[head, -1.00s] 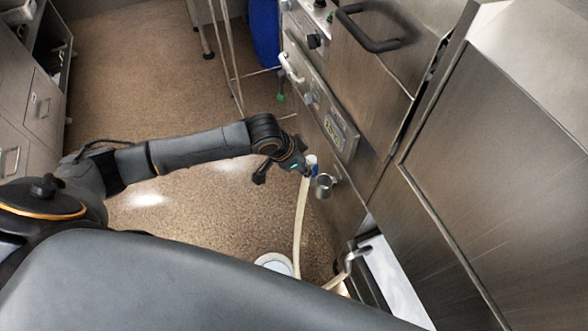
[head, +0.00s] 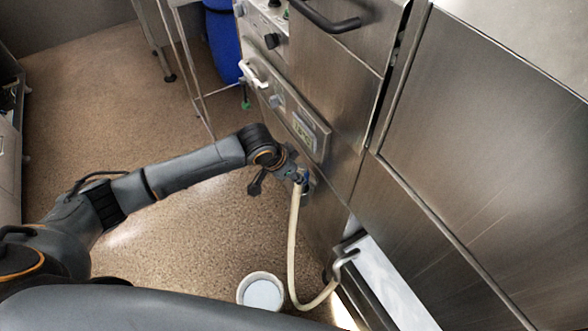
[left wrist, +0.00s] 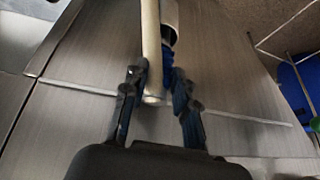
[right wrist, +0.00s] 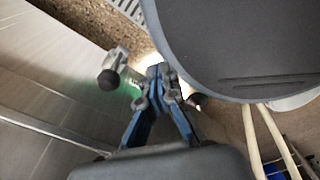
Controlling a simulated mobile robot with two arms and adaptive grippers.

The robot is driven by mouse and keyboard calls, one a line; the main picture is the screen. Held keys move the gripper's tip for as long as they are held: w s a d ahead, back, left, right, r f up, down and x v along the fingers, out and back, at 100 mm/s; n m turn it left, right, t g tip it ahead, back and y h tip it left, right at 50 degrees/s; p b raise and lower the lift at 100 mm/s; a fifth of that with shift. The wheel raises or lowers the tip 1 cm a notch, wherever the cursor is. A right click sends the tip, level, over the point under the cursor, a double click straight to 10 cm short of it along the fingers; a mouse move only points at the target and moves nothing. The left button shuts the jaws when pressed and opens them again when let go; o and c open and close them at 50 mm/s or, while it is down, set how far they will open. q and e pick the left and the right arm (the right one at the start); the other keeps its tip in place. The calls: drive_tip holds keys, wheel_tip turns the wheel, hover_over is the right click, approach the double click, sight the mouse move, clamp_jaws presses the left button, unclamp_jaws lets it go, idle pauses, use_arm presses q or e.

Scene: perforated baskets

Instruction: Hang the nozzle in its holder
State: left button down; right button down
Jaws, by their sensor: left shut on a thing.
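The nozzle, a small blue-and-metal end on a cream hose (head: 293,235), is in my left gripper (head: 298,176) at the machine's front panel. The left wrist view shows my left gripper (left wrist: 158,98) shut around the hose end, with the nozzle's blue part (left wrist: 169,58) beside it. The holder, a short grey metal cup (head: 309,186), is on the panel right at the gripper and partly hidden. It seems to show as a grey cylinder (left wrist: 170,14) in the left wrist view. I cannot tell whether the nozzle is inside it. My right gripper (right wrist: 160,73) has its fingertips together, empty.
A steel machine (head: 480,150) fills the right side. A metal tap or lever (head: 345,257) juts out low on it. A white bucket (head: 262,291) stands on the floor below the hose. A blue barrel (head: 222,40) stands behind. The brown floor at left is clear.

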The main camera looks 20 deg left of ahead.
use_arm(q)
drive_tip(key=shift+f, duration=0.3)
drive_tip(key=c, duration=1)
unclamp_jaws()
